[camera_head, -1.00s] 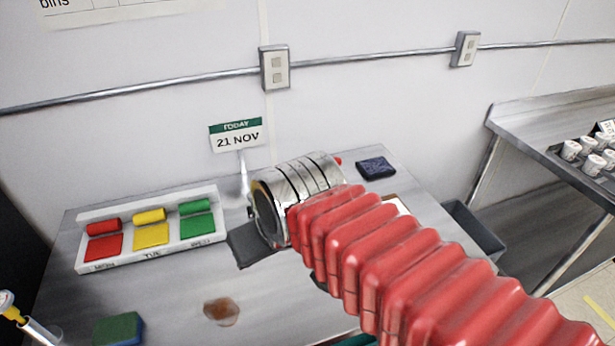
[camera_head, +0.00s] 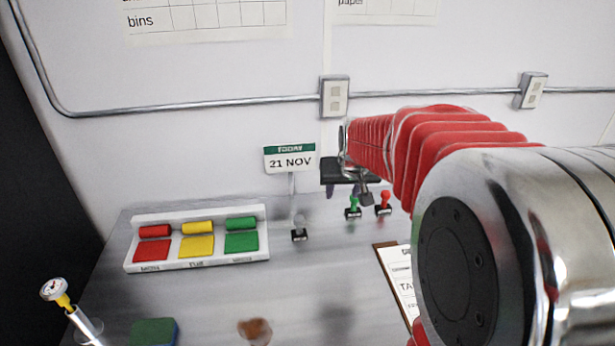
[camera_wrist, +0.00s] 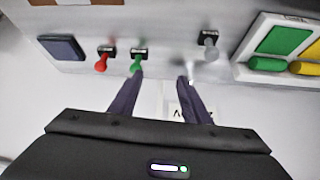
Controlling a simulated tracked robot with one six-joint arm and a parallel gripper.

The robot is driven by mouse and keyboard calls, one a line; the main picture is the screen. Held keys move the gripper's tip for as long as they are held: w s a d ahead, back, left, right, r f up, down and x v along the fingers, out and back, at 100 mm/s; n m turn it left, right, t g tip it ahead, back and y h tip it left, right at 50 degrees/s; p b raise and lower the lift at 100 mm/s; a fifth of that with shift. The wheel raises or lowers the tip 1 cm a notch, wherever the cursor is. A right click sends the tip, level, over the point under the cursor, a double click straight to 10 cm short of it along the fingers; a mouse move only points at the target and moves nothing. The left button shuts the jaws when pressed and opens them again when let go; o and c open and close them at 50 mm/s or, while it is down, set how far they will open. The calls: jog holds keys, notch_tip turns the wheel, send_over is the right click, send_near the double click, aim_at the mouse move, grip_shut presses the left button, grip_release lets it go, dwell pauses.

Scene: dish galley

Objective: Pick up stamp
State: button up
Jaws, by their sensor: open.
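Three stamps with dark bases stand upright on the steel table (camera_head: 200,300). The green stamp (camera_head: 353,205) and red stamp (camera_head: 384,202) are close together below my gripper (camera_head: 344,192), at its right. A grey-white stamp (camera_head: 299,231) stands to the left, in front of the date sign. In the wrist view the red stamp (camera_wrist: 103,60) and green stamp (camera_wrist: 138,62) are at the left and the grey stamp (camera_wrist: 209,42) is at the right. My gripper (camera_wrist: 160,79) is open and empty, its dark purple fingers spread. The left finger tip appears near the green handle; contact cannot be told.
A white tray (camera_head: 142,268) with red, yellow and green pads and rollers is at left. A clipboard (camera_head: 385,262) lies right, partly behind my arm. A sponge (camera_head: 155,332), a brown stain (camera_head: 255,329) and a gauge-topped tool (camera_head: 66,304) are in front. A dark blue pad (camera_wrist: 62,47) shows too.

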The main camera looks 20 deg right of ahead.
jog(key=m, duration=0.1)
send_near(354, 205)
notch_tip(354, 205, up, 2)
jog(key=shift+w+r+h, duration=0.15)
jog(key=shift+w+h, duration=0.1)
jog(key=shift+h, duration=0.05)
jog(key=x, duration=0.7)
jog(key=shift+f, duration=0.2)
jog(key=shift+w+d+f, duration=0.15)
jog(key=shift+w+f, duration=0.25)
jog(key=shift+f, duration=0.05)
jog(key=shift+f, duration=0.1)
jog(key=shift+x, duration=2.55)
jog(key=shift+w, duration=0.15)
jog(key=shift+c, duration=0.3)
